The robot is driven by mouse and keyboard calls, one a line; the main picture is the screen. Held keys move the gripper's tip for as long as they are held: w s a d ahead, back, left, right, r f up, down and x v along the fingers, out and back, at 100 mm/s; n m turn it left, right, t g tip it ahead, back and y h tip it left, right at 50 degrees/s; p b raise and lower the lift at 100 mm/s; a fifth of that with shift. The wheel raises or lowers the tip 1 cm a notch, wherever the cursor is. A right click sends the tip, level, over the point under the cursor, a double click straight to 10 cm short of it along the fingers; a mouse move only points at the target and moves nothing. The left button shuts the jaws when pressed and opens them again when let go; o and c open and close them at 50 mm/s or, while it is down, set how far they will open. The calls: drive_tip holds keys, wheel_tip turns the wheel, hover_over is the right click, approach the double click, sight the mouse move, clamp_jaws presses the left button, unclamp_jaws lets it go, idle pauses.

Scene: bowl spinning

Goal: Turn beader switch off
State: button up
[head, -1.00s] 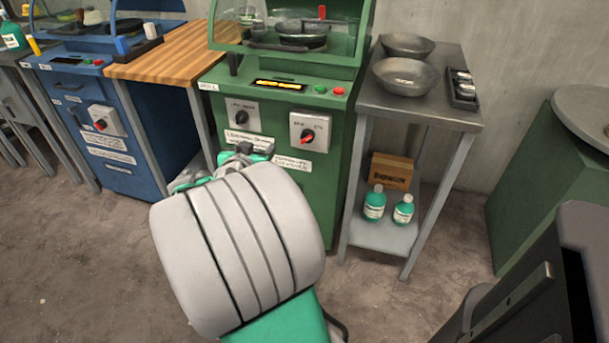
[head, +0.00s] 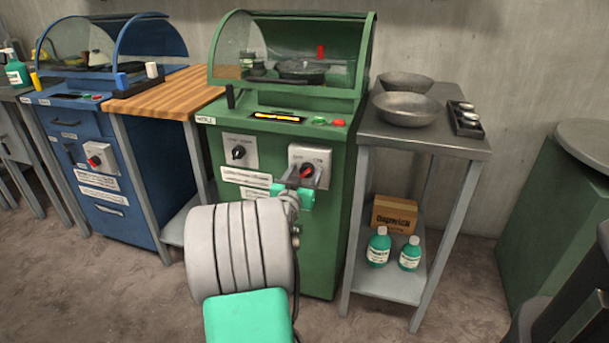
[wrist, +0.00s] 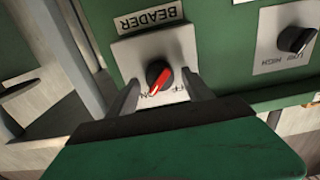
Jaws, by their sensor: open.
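The beader switch (wrist: 160,77) is a dark round knob with a red pointer on a light plate under a BEADER label (wrist: 149,20) in the wrist view. The pointer slants toward the lower left of that view. My gripper (wrist: 162,78) is open, one finger on each side of the knob; contact is not clear. In the head view the switch (head: 306,171) is at the front of the green machine (head: 330,225), and my gripper (head: 303,178) is in front of it.
A second black knob (head: 239,152) sits left of the switch; the wrist view shows it at the right (wrist: 297,40). Green and red buttons (head: 328,122) are above. A metal side table (head: 440,140) with bowls stands close right, a blue machine (head: 135,200) left.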

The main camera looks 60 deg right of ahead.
clamp_jaws()
idle(0.5)
drive_tip(key=shift+n, duration=0.3)
drive_tip(key=n+p, duration=0.1)
drive_tip(key=n, duration=0.3)
drive_tip(key=shift+w, duration=0.1)
drive_tip(key=n+p, duration=0.2)
drive_tip(key=n, duration=0.2)
drive_tip(key=shift+w+a+n, duration=0.1)
drive_tip(key=shift+n, duration=0.3)
drive_tip(key=n+p, duration=0.3)
drive_tip(key=n, duration=0.2)
drive_tip(key=shift+p, duration=0.3)
drive_tip(key=shift+f+n+p, duration=0.2)
drive_tip(key=shift+n+p, duration=0.8)
drive_tip(key=shift+n, duration=0.8)
